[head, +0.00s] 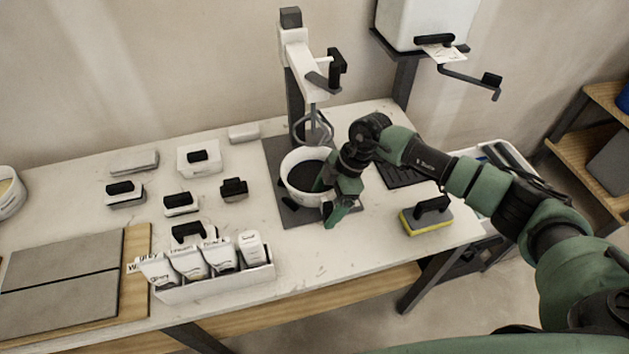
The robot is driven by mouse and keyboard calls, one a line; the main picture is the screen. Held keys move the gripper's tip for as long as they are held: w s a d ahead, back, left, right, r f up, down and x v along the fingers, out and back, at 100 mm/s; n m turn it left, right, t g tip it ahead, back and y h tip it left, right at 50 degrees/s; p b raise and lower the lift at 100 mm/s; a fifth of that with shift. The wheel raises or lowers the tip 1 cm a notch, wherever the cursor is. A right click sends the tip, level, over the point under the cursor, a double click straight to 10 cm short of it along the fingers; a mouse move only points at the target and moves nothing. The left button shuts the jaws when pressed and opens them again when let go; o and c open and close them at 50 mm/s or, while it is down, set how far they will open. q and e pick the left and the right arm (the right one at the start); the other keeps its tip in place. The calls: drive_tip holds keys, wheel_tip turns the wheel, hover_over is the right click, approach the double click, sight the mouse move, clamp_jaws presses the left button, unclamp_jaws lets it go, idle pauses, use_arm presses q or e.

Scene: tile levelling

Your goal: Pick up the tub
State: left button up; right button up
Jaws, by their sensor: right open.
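The tub (291,187) is a round white container with dark contents. It stands on a dark mat (284,152) below the mixer (299,55), whose whisk hangs over its back edge. My right gripper (331,204) is open at the tub's front right side, pointing down. One green finger shows outside the rim and the other is close to the tub wall. I cannot tell whether either finger touches the tub. My right arm hides the tub's right edge. My left gripper is not in the view.
A white box of labelled bags (215,286) stands at the front, left of the tub. Several black-handled tools lie on the left. A yellow sponge float (426,216) is on the right. A dispenser with a crank (413,22) is at the back right. Grey tiles (60,281) lie far left.

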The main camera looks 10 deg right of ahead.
drive_tip(key=shift+a+f, duration=0.1)
drive_tip(key=shift+f, duration=0.2)
drive_tip(key=c, duration=1.9)
drive_tip(key=shift+w+r, duration=0.1)
clamp_jaws()
